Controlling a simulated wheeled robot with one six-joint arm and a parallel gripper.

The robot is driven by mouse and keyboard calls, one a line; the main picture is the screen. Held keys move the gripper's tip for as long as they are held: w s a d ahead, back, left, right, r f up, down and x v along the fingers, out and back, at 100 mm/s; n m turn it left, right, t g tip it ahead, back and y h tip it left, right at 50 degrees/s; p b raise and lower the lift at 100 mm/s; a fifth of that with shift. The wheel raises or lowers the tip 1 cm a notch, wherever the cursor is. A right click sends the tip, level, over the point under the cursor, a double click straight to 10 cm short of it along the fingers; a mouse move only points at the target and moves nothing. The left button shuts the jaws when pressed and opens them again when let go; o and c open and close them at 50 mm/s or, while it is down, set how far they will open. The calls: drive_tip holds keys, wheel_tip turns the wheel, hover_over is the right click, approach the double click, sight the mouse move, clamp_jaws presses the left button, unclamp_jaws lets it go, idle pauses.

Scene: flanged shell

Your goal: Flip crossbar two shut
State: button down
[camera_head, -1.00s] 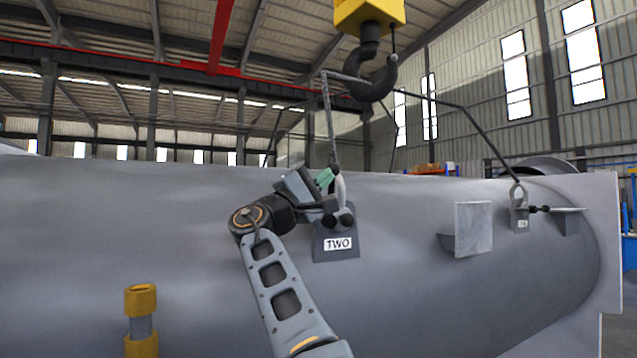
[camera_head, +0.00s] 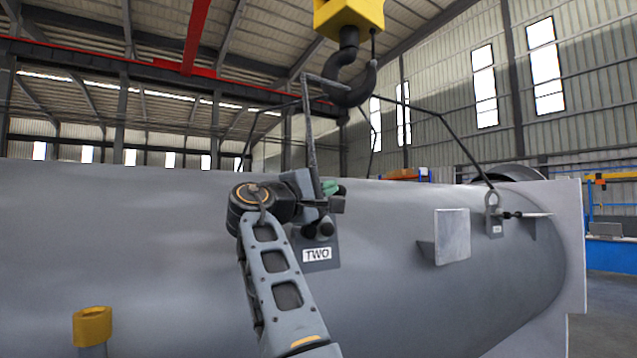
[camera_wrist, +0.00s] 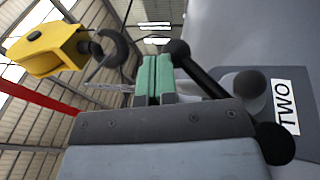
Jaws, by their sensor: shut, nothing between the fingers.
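Lug two, a grey bracket with a white "TWO" plate (camera_head: 318,254), stands on the side of the big grey shell. It is at the right of the wrist view (camera_wrist: 288,105). Crossbar two (camera_wrist: 203,76) is a dark rod with a round knob on its upper end, slanting beside my fingers in the wrist view. Its lower part passes behind my gripper body. Another dark knob shows at lower right. In the head view, dark knobs (camera_head: 326,229) sit above the plate. My gripper (camera_wrist: 157,76) has green fingertips shut together, empty, left of the rod's upper end. Contact is unclear.
A yellow crane block (camera_head: 347,14) with a dark hook (camera_head: 350,85) hangs above, with sling legs spreading from it. One leg runs down behind my gripper. A grey plate bracket (camera_head: 452,236) and another lug (camera_head: 494,218) are further right on the shell. A yellow post (camera_head: 92,327) stands lower left.

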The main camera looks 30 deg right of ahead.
drive_tip(key=shift+d+f+y, duration=0.15)
drive_tip(key=shift+d+y, duration=0.1)
drive_tip(key=shift+y, duration=0.05)
idle(0.5)
drive_tip(key=b+v, duration=0.2)
drive_tip(key=v, duration=1.1)
drive_tip(key=shift+a, duration=0.4)
